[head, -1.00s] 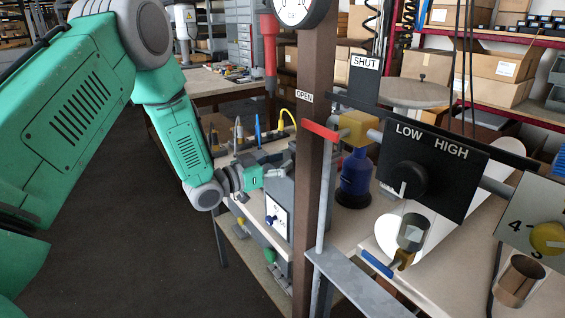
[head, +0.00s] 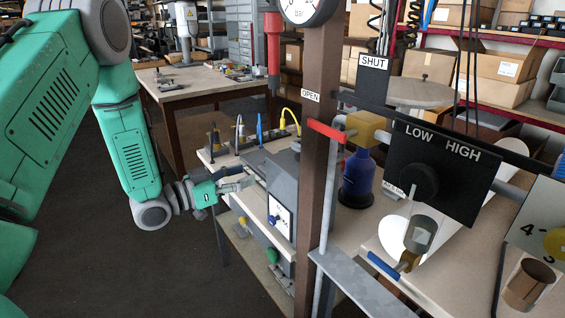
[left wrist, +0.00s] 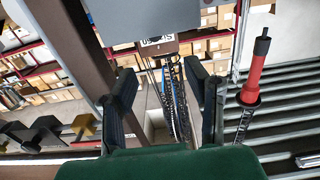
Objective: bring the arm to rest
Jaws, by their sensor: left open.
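My left arm (head: 128,150), green with grey joints, comes in from the left and bends down at the elbow. My left gripper (head: 244,180) is open, with nothing seen between its fingers. It is beside the left side of a grey box (head: 284,180) with a white dial panel (head: 281,216); whether it touches the box I cannot tell. In the left wrist view the two dark fingers (left wrist: 165,88) stand apart, with black coiled cords and shelves behind them. My right gripper is not in view.
A brown post (head: 318,150) stands right of the box. A red tool (head: 272,42) hangs above. Open floor (head: 90,260) lies at lower left.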

